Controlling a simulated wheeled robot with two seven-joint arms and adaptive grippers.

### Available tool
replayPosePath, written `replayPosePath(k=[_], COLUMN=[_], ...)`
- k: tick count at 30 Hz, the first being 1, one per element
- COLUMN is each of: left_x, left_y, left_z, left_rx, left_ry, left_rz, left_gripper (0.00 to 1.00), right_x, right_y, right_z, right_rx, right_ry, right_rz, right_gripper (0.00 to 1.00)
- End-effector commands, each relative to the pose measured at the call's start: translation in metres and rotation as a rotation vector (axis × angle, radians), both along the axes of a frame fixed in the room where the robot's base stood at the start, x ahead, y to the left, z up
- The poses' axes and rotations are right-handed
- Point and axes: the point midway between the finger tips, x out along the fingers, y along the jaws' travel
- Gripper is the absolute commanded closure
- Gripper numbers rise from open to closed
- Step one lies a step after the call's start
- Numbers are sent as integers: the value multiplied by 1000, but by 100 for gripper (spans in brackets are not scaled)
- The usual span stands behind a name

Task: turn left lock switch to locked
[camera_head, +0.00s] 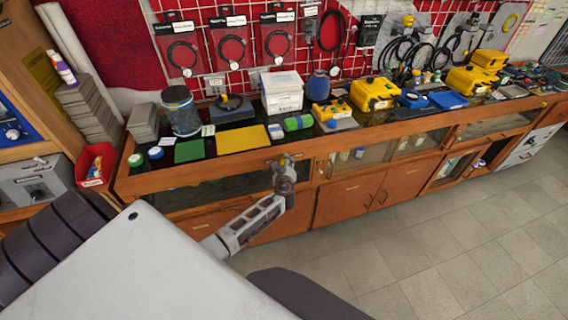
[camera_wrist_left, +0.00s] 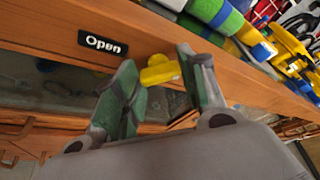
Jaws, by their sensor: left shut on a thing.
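The lock switch (camera_wrist_left: 160,71) is a small yellow knob at the wooden front edge of the bench. In the left wrist view it sits between the two green-padded fingers of my left gripper (camera_wrist_left: 158,88), which is shut on it. A black label reading "Open" (camera_wrist_left: 102,43) is on the wood to the left of the switch. In the head view my left gripper (camera_head: 281,170) is at the front edge of the bench, and the switch is too small to make out there. My right gripper is not in view.
The bench top (camera_head: 150,180) carries a yellow mat (camera_head: 243,139), a green mat (camera_head: 189,151), a glass jar (camera_head: 181,110) and yellow cases (camera_head: 374,94). A red bin (camera_head: 96,165) stands at the left. Cabinet doors (camera_head: 347,198) are below the edge. The tiled floor (camera_head: 460,235) at the right is clear.

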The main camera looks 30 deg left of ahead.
Motion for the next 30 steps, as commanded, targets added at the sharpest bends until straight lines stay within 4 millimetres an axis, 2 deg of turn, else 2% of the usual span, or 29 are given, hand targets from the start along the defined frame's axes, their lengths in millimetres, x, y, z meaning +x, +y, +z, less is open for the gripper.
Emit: replayPosePath(k=[10, 11, 15, 22, 25, 30], left_x=[-1, -1, -1, 0, 0, -3], left_y=[-1, -1, -1, 0, 0, -2], left_z=[-3, -3, -2, -1, -1, 0], left_rx=[2, 2, 2, 2, 2, 2], left_ry=[5, 5, 4, 3, 1, 1], left_rz=[-2, -2, -1, -1, -1, -1], left_gripper=[83, 55, 38, 38, 38, 38], right_x=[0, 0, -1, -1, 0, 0], right_y=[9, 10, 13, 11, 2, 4], right_z=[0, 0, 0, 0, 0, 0], right_rx=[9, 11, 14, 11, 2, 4], right_ry=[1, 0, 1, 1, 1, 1], right_rz=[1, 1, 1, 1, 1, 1], right_gripper=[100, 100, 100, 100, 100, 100])
